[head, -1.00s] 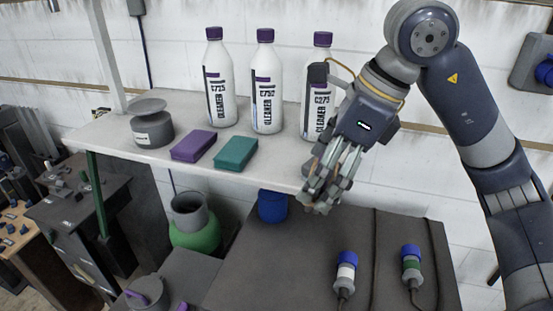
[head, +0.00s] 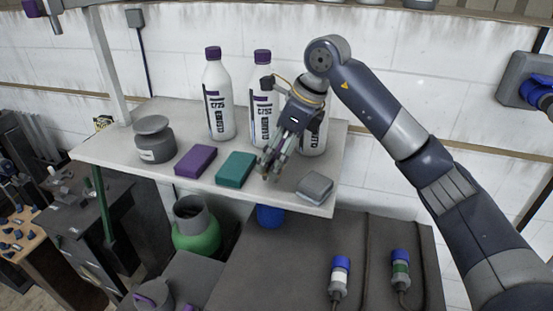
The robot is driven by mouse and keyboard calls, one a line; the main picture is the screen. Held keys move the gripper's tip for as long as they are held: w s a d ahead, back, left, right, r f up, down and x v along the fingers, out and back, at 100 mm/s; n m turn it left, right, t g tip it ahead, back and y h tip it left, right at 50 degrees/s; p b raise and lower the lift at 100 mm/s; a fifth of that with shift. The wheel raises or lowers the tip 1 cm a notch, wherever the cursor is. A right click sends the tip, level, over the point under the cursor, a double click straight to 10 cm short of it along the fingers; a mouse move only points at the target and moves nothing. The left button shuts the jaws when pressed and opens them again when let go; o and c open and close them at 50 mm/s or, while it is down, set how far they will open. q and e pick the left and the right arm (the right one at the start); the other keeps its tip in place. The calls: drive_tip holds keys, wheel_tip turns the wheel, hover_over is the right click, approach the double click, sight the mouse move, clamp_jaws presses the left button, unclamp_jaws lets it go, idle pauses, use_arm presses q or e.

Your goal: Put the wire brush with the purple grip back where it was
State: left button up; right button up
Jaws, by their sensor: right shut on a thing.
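My right gripper (head: 268,172) is over the white shelf, just right of the teal block (head: 236,169) and in front of the bottles. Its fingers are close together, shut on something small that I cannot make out. I cannot tell whether the fingers touch the teal block. I cannot pick out a wire brush with a purple grip. A purple piece (head: 150,294) shows on a grey round item at the lower left, but its kind is unclear. My left gripper is not in view.

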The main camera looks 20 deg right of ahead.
drive_tip(key=shift+f+p, duration=0.9)
drive_tip(key=shift+f, duration=0.75)
drive_tip(key=shift+f, duration=0.1)
drive_tip(key=o, duration=0.7)
drive_tip(key=shift+r, duration=0.25)
drive_tip(key=shift+d+r+b, duration=0.2)
drive_tip(key=shift+r+b, duration=0.1)
drive_tip(key=shift+b, duration=0.05)
drive_tip(key=b+v, duration=0.3)
drive_tip(key=v, duration=0.8)
drive_tip(key=shift+s, duration=0.15)
